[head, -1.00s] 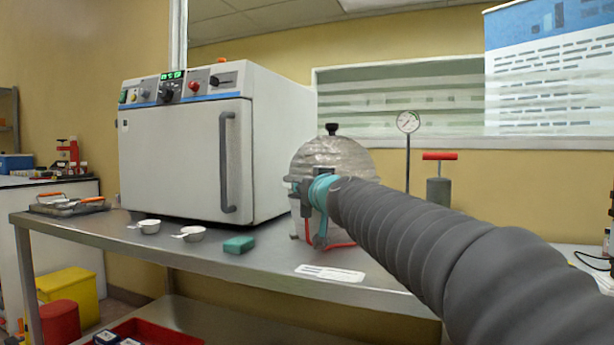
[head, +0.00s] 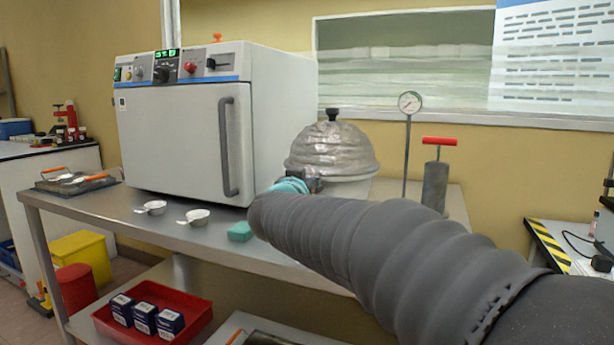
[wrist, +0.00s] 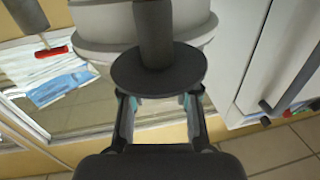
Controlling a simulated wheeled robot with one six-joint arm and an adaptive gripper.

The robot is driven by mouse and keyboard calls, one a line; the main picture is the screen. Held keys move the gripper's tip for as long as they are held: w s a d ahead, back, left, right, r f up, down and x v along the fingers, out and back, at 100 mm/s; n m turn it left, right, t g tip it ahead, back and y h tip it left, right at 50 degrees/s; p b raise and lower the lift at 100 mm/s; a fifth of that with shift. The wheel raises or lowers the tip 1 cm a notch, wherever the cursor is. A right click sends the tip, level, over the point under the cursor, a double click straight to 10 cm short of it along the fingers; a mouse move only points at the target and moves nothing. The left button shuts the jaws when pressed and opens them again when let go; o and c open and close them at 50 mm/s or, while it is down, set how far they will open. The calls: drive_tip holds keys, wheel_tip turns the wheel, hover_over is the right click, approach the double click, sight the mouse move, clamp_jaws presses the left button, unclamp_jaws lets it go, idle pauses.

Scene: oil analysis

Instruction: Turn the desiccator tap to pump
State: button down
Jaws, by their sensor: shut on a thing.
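The desiccator (head: 335,150) has a silvery, ribbed dome with a black knob and stands on the bench right of the oven. Its pale ribbed body also shows at the top of the upside-down wrist view (wrist: 90,42). My gripper (head: 293,185), with teal pads, is at the desiccator's front left side; my arm hides the lower body. In the wrist view my gripper's two fingers (wrist: 160,97) stand either side of a dark disc on a thick stalk, which I take as the tap (wrist: 158,72). The disc hides the contact, and I cannot read the tap's position.
The white oven (head: 190,140) stands close on the left. Two small white dishes (head: 195,216) and a teal block (head: 240,231) lie on the bench (head: 100,215). A gauge on a post (head: 410,102) and a red-handled pump (head: 436,185) stand to the right. A red tray (head: 190,312) is below.

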drive_tip(key=m+g+h, duration=0.1)
drive_tip(key=m+h, duration=0.1)
drive_tip(key=h, duration=0.2)
drive_tip(key=m+g+h, duration=0.2)
drive_tip(key=m+h, duration=0.1)
drive_tip(key=shift+w+a+m+g+h, duration=0.1)
drive_tip(key=shift+a+m+g+h, duration=0.05)
drive_tip(key=shift+m+g+h, duration=2.35)
drive_tip(key=shift+g+h, duration=0.2)
drive_tip(key=shift+g, duration=0.5)
drive_tip(key=c, duration=1.1)
unclamp_jaws()
drive_tip(key=shift+c, duration=0.2)
drive_tip(key=v, duration=1.2)
drive_tip(key=shift+f, duration=0.1)
